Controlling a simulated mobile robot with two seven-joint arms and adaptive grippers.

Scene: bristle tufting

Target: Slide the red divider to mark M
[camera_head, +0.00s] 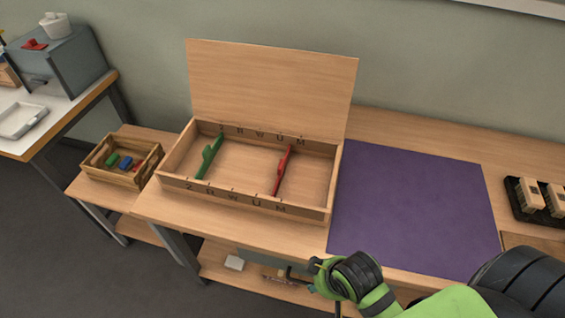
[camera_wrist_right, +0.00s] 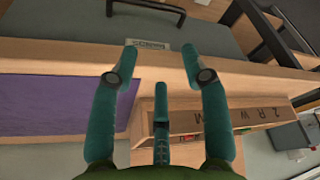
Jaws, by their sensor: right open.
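A shallow wooden box (camera_head: 250,207) with a raised lid stands on the table, with letters 2, R, W, U, M along its front and back walls. The red divider (camera_head: 281,172) stands across the inside, between the U and M marks as far as I can tell. A green divider (camera_head: 208,160) stands further left. The mark M (camera_head: 281,210) is at the right end of the front wall. My right gripper (camera_head: 316,275) is open and empty, in front of the box's right end. The right wrist view shows its spread fingers (camera_wrist_right: 160,62) and the box (camera_wrist_right: 215,117) at lower right. My left gripper is out of view.
A purple mat (camera_head: 415,205) lies clear on the table right of the box. A small crate (camera_head: 120,172) with coloured pieces stands at left. A black tray (camera_head: 515,200) with pale blocks is at far right. A shelf (camera_head: 230,278) with small items runs below the table.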

